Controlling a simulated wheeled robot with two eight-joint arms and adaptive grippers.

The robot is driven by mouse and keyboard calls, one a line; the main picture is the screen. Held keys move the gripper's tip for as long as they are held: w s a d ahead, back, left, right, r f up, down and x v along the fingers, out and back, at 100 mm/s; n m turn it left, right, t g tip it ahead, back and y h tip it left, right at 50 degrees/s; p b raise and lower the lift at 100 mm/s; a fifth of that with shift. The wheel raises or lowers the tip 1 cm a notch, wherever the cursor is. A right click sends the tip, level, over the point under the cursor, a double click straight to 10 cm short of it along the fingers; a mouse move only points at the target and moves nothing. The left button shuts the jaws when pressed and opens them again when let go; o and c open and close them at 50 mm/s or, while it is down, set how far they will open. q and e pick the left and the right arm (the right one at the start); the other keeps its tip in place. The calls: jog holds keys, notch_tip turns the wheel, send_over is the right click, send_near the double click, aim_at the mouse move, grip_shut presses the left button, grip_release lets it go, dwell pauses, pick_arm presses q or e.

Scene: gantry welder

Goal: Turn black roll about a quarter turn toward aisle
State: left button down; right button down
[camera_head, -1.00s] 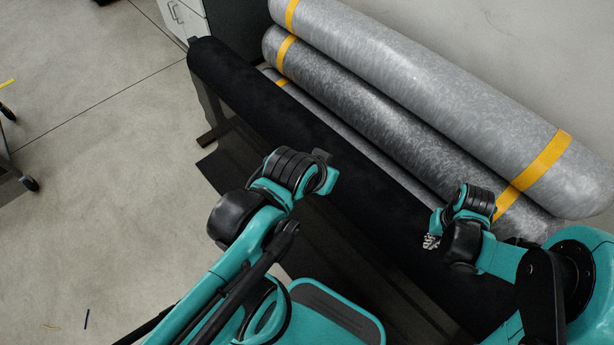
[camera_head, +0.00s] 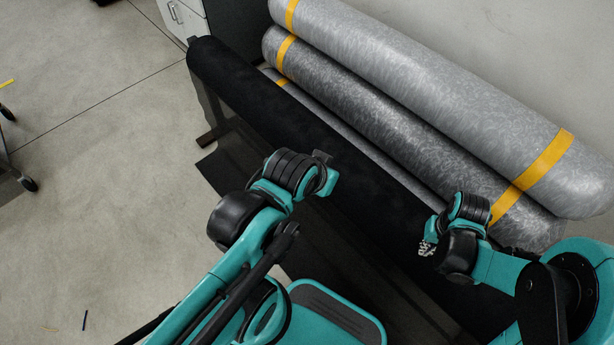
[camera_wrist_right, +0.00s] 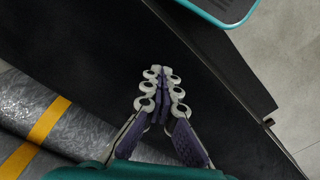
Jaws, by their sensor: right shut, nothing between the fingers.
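The black roll (camera_head: 262,105) is a long dark cylinder lying diagonally from the upper left toward the lower right, in front of the grey rolls. It also shows as a dark surface in the right wrist view (camera_wrist_right: 95,70). My right gripper (camera_head: 427,243) is over the lower right part of the black roll; its fingers are shut and empty in the right wrist view (camera_wrist_right: 161,75). I cannot tell whether the fingertips touch the roll. My left arm reaches over the near side of the roll, and its gripper fingers are hidden behind the wrist.
Several grey speckled rolls with yellow bands (camera_head: 430,85) lie stacked behind the black roll. A white drawer cabinet (camera_head: 186,18) stands at the upper left. A wheeled cart (camera_head: 14,180) shows at the left edge. The floor at left is mostly clear.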

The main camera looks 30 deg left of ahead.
jog(key=shift+s+a+f, duration=0.1)
jog(key=shift+f, duration=0.15)
dwell(0.3)
jog(key=shift+s+a+f+b, duration=0.15)
jog(key=shift+s+f+b, duration=0.2)
jog(key=shift+s+b, duration=0.2)
jog(key=shift+r, duration=0.15)
jog(key=shift+r+p, duration=0.25)
jog(key=shift+p, duration=0.15)
jog(key=s+r+p, duration=0.3)
jog(key=r+p, duration=0.2)
jog(key=r, duration=0.1)
jog(key=shift+a+r, duration=0.15)
jog(key=shift+a, duration=0.25)
